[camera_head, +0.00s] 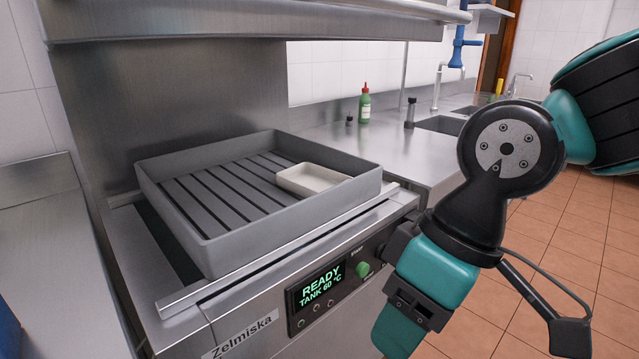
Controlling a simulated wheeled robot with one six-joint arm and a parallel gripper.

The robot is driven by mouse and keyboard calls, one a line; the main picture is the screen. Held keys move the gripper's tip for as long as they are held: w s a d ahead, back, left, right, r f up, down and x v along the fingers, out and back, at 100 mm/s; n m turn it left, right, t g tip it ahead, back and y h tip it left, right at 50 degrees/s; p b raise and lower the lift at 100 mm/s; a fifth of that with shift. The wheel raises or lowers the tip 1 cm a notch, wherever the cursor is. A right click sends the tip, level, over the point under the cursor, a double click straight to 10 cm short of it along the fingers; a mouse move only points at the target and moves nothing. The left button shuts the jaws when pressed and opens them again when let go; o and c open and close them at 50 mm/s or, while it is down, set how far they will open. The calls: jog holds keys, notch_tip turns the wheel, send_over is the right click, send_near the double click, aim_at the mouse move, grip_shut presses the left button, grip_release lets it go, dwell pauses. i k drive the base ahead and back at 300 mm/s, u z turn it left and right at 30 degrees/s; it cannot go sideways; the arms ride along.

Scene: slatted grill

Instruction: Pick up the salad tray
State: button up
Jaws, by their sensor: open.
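A small, shallow off-white rectangular tray (306,180), which I take to be the salad tray, sits inside a larger grey bin (262,257) with a slatted floor. It lies near the bin's right side and looks empty. My arm comes in from the right and bends downward in front of the bin's right side, apart from the tray. My gripper's fingers do not show in this view.
The grey bin rests on a steel machine with a lit display (321,287). A steel hood (240,22) hangs above. A green bottle (364,103) and a dark-capped shaker (410,112) stand on the counter behind, beside a sink (440,125). Tiled floor is free at right.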

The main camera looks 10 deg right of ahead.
aim_at(306, 180)
jog(key=z, duration=0.05)
jog(key=k, duration=0.6)
jog(key=z, duration=0.2)
jog(key=i, duration=1.55)
jog(key=u, duration=0.05)
